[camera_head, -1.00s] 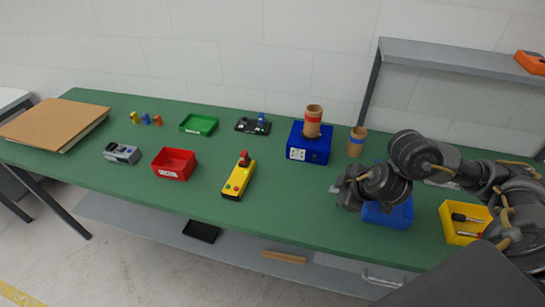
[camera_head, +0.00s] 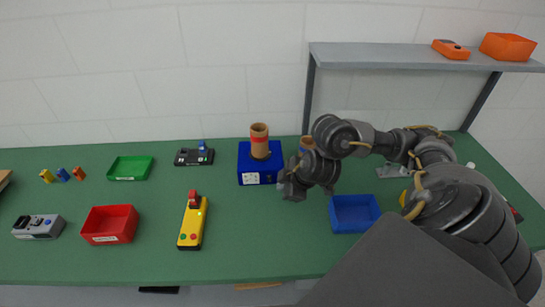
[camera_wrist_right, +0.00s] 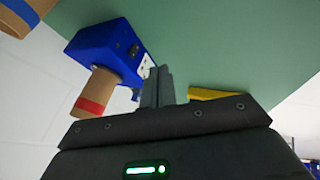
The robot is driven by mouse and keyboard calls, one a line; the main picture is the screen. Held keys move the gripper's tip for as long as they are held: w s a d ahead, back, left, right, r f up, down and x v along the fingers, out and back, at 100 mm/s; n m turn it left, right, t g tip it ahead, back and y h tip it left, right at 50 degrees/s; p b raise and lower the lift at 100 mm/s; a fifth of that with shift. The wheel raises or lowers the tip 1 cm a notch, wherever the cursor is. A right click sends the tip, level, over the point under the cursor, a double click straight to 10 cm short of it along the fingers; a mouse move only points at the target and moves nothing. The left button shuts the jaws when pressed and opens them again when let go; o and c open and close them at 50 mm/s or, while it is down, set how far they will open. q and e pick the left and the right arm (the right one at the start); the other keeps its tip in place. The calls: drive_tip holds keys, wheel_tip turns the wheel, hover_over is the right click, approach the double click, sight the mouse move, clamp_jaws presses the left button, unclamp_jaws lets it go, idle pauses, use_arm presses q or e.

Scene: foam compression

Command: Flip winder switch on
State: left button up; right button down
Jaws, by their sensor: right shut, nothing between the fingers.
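The winder, a blue box (camera_head: 250,160), stands at the back of the green table with a red-banded cardboard tube (camera_head: 260,140) upright on top. A white panel (camera_head: 251,178) is on its front; the switch is too small to make out there. The box also shows in the right wrist view (camera_wrist_right: 100,42), with a dark part (camera_wrist_right: 134,49) and a white panel beside the fingertips. My right gripper (camera_head: 284,188) is just right of the box, shut and empty. In the wrist view its fingers (camera_wrist_right: 158,86) are together, partly covering the panel. My left gripper is out of view.
A second tube (camera_head: 306,143) is partly hidden behind my right gripper. A blue bin (camera_head: 354,228) lies below my right arm. A yellow control box (camera_head: 191,228) and red bin (camera_head: 110,238) are left. A grey shelf (camera_head: 420,58) stands behind the arm.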

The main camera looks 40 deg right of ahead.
sight(269, 179)
drive_tip(key=b+x, duration=0.1)
drive_tip(key=x, duration=0.2)
drive_tip(key=b+x, duration=0.1)
drive_tip(key=x, duration=0.3)
drive_tip(key=shift+s+d+f+b, duration=0.1)
drive_tip(key=shift+s+f+b, duration=0.05)
drive_tip(key=shift+f+b, duration=0.25)
drive_tip(key=w+d, duration=0.1)
drive_tip(key=w, duration=0.1)
drive_tip(key=shift+w+d+f, duration=0.25)
drive_tip(key=shift+w+d, duration=0.1)
drive_tip(key=shift+w, duration=0.05)
drive_tip(key=shift+w+d, duration=0.35)
drive_tip(key=shift+w, duration=0.1)
